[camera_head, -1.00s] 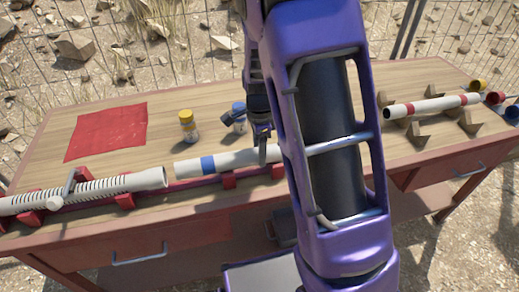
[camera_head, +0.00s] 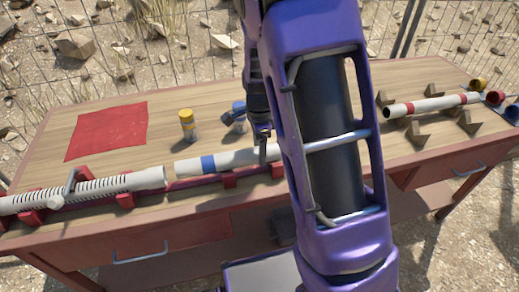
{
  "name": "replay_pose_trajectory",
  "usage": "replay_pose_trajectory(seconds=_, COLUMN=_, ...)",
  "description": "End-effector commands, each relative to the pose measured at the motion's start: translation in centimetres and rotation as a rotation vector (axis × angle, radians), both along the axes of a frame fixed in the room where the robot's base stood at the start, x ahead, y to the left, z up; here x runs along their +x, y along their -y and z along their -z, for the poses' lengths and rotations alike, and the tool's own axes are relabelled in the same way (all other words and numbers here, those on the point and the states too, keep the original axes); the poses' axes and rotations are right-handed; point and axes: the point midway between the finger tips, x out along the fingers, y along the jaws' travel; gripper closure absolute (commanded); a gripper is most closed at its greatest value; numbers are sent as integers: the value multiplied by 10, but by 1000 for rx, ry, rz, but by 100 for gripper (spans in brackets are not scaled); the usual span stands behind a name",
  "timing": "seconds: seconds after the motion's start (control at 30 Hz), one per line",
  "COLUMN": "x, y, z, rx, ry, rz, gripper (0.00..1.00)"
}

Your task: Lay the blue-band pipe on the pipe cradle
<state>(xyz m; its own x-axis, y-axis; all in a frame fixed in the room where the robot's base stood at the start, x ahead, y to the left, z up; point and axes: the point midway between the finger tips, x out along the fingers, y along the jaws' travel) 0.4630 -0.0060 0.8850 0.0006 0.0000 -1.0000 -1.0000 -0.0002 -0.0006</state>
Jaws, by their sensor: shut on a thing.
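The blue-band pipe (camera_head: 225,160) is white with a blue band near its left end. It lies lengthwise just over the right part of the red pipe cradle (camera_head: 230,181); whether it fully rests on the supports I cannot tell. Its left end is close to the open end of a slotted white pipe (camera_head: 110,185), which lies on the cradle's left part, with a small gap between them. My gripper (camera_head: 263,152) is shut on the blue-band pipe right of its band. My purple arm hides the pipe's right end.
A red cloth (camera_head: 106,131), a yellow-capped bottle (camera_head: 188,126) and a blue-capped bottle (camera_head: 239,117) are on the table behind the cradle. A red-band pipe (camera_head: 435,104) lies among wooden blocks (camera_head: 417,133) at right. Several coloured pipe ends show at the far right edge.

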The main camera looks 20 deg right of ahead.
Motion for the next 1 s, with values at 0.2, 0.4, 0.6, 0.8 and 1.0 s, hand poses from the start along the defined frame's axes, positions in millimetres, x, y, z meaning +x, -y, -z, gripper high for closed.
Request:
replay_pose_trajectory(seconds=0.2, x=0, y=0, z=6, rx=0, ry=1, rz=0, gripper=100)
replay_pose_trajectory(seconds=0.4, x=0, y=0, z=8, rx=0, ry=0, rz=0, gripper=100)
replay_pose_trajectory(seconds=0.6, x=0, y=0, z=8, rx=0, ry=0, rz=0, gripper=100)
replay_pose_trajectory(seconds=0.8, x=0, y=0, z=8, rx=0, ry=0, rz=0, gripper=7)
replay_pose_trajectory(seconds=1.0, x=0, y=0, z=8, rx=0, ry=0, rz=0, gripper=7)
